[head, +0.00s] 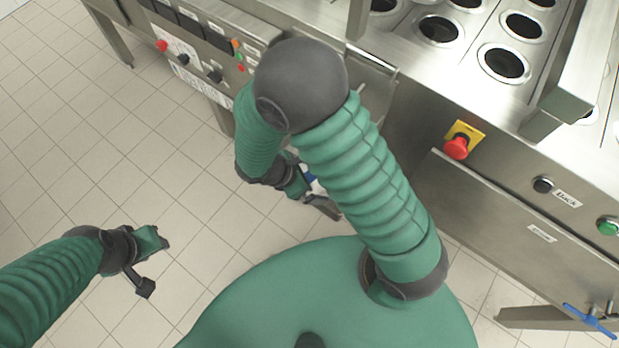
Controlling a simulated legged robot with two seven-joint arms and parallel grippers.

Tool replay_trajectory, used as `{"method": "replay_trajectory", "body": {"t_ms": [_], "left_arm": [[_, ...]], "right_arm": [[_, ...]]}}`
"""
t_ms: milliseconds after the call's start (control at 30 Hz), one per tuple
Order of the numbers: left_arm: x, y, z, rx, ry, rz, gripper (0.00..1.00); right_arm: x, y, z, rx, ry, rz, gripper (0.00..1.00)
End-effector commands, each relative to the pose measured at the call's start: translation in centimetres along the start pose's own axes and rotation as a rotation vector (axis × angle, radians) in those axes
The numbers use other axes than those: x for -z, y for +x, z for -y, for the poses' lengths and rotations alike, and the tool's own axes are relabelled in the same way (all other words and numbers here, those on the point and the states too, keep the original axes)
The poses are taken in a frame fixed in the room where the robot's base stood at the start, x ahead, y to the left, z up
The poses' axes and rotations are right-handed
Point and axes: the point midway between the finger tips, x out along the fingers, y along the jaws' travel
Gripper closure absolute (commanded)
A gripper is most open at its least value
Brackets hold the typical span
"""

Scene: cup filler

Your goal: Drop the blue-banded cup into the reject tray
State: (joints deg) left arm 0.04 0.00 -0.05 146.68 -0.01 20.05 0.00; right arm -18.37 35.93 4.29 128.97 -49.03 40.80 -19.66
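My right gripper (309,197) hangs low beside the machine front, partly hidden behind my own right arm. A small white and blue piece, which looks like the blue-banded cup (310,181), shows between its fingers. It appears held there, but most of it is hidden. My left gripper (154,264) is at the lower left above the floor, with its fingers apart and nothing between them. I cannot see a reject tray in this view.
The steel filling machine (410,115) spans the top and right, with round cup holes (503,63) in its top plate. A red stop button (456,147) sits on its front. A control panel (190,50) is at upper left. The tiled floor (110,165) at left is clear.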

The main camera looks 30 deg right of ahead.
Motion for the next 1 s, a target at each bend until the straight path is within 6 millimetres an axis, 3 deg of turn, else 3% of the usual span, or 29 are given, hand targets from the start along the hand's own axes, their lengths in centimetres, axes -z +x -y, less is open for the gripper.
{"method": "replay_trajectory", "body": {"t_ms": [167,267,500,700,1000], "left_arm": [[0.0,-0.1,-0.1,0.0,0.002,0.0,0.64],[0.2,-0.8,-0.1,-0.001,0.002,0.0,0.64],[0.8,-3.5,0.0,0.0,0.001,0.0,0.64],[1.1,-4.7,0.0,0.0,0.001,0.0,0.64],[1.1,-4.8,-0.1,0.0,0.001,0.0,0.64]], "right_arm": [[-0.3,-0.1,0.0,0.001,0.002,-0.001,0.0],[-0.4,-1.3,-0.1,-0.002,0.001,0.0,0.0],[-0.4,-7.6,-0.1,-0.004,0.001,0.001,0.0],[-0.3,-11.5,-0.1,-0.001,0.003,-0.001,0.0],[-0.1,-12.4,0.0,0.001,0.0,0.001,0.0]]}}
